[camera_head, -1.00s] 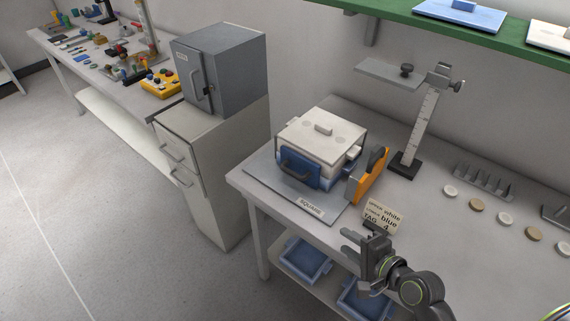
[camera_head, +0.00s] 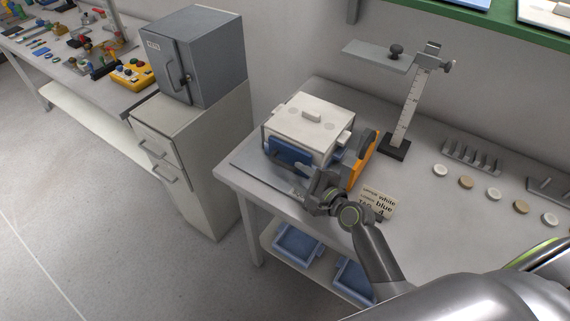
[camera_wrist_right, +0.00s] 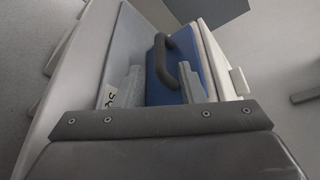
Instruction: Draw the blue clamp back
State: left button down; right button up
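The blue clamp (camera_head: 287,153), a blue block with a dark bar handle, stands against the front of a white box (camera_head: 310,121) on the workbench. It also shows in the right wrist view (camera_wrist_right: 156,86), with its dark handle (camera_wrist_right: 172,57) arching toward the camera. My right gripper (camera_head: 313,182) is just in front and to the right of the clamp. In the wrist view its two fingers (camera_wrist_right: 157,88) are apart, with the blue clamp showing between and beyond them. I cannot tell whether they touch it. My left gripper is not in view.
An orange part (camera_head: 366,156) stands right of the box, with a label card (camera_head: 377,203) near it. A measuring stand (camera_head: 409,110) rises behind. Several discs (camera_head: 466,182) lie at right. Blue bins (camera_head: 296,245) are on the shelf below. A grey cabinet (camera_head: 204,58) stands left.

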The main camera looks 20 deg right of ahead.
aim_at(287, 167)
jog(key=shift+x, duration=3.15)
jog(key=shift+c, duration=0.2)
grip_shut()
